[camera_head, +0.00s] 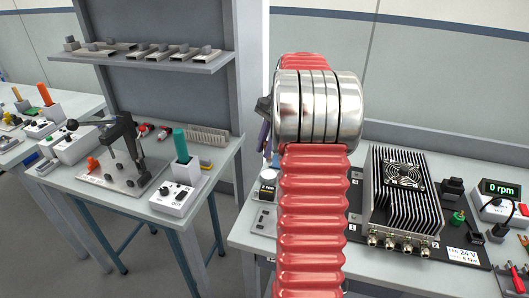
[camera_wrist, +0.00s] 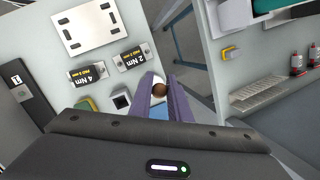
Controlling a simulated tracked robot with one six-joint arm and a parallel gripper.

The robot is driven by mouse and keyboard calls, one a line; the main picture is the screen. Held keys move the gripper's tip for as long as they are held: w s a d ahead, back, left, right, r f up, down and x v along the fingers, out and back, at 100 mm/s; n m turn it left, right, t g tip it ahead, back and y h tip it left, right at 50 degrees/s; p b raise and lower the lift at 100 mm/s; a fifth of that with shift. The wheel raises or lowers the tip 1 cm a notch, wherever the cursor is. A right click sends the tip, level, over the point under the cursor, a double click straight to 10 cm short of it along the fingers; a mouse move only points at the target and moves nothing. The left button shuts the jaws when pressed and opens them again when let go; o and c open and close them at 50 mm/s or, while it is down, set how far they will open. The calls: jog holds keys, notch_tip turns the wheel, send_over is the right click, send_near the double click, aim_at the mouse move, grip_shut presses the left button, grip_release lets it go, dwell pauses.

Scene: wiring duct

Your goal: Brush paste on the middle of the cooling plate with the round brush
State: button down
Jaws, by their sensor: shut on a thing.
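My gripper (camera_wrist: 160,84), with purple fingers, is shut on what looks like the round brush (camera_wrist: 160,91). Its brown round tip shows between the fingertips in the wrist view, with pale and blue parts around and below it. In the head view my arm hides most of the gripper; only a bit of purple finger (camera_head: 265,131) shows. A pale flat plate with several holes, probably the cooling plate (camera_wrist: 90,28), lies on the bench at the upper left of the wrist view. The brush tip is apart from it in the picture.
A finned black unit with a fan (camera_head: 403,195) stands on the right bench, beside an rpm display (camera_head: 499,188). A gap separates this bench from the left bench (camera_head: 225,160), which holds a clamp stand (camera_head: 125,150).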

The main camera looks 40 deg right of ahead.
jog(key=shift+r, duration=1.35)
